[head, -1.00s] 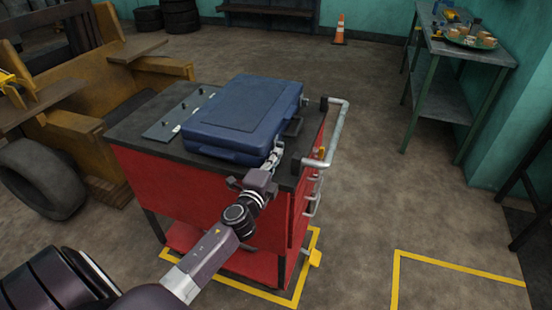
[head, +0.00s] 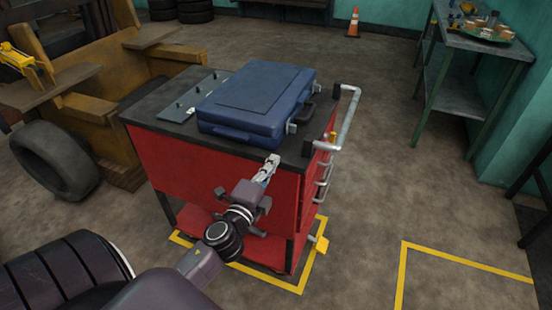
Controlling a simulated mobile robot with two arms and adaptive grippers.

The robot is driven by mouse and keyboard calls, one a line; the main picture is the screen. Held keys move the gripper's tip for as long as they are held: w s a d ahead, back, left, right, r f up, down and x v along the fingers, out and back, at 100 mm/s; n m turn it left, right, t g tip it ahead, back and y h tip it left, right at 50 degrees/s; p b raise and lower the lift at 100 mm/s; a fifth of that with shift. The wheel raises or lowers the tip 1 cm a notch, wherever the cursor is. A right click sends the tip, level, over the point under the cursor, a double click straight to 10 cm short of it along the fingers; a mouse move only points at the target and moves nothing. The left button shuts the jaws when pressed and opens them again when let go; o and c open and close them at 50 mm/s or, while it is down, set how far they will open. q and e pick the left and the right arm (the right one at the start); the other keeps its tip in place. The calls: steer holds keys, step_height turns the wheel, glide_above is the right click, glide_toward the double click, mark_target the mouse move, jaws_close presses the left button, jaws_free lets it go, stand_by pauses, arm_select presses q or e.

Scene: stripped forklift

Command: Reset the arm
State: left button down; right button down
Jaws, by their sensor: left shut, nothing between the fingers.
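My left gripper (head: 268,168) is shut and empty. It is in front of the red tool cart (head: 215,175), close to its top front edge, and points up toward the cart top. My left arm comes in from the lower left. A closed blue case (head: 255,100) lies flat on the cart's dark top, beyond the gripper and apart from it. My right gripper is not in view.
A grey metal plate (head: 192,95) lies left of the case. The cart has a pale handle (head: 349,115) on its right side. The stripped forklift (head: 75,125) stands at left. A green workbench (head: 470,48) stands at right, and an orange cone (head: 353,22) at the back.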

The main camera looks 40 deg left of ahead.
arm_select(q)
steer(key=shift+s+r, duration=0.1)
steer(key=shift+s, duration=0.05)
stand_by(0.4)
steer(key=s+d+f+n+g+h, duration=0.1)
steer(key=s+f+n+g, duration=0.2)
steer(key=f, duration=1)
steer(key=s+d+f+n+g, duration=0.1)
steer(key=s+d+f+g, duration=0.15)
steer(key=s+f, duration=0.7)
steer(key=d+f+n+g+h, duration=0.1)
steer(key=f+n+g, duration=0.2)
steer(key=f, duration=1.3)
steer(key=s+d+f+n+g, duration=0.2)
steer(key=s+f, duration=0.4)
steer(key=s, duration=0.5)
steer(key=s+d+f+n+g+h, duration=0.1)
steer(key=s+d+f+n+g, duration=0.1)
steer(key=s+f, duration=0.5)
steer(key=s+d+f+n+g+h, duration=0.1)
steer(key=s+d+f+g, duration=0.3)
steer(key=s, duration=1.1)
step_height(320, 180, down, 3)
steer(key=shift+d+f+n, duration=0.15)
steer(key=shift+d+n, duration=0.35)
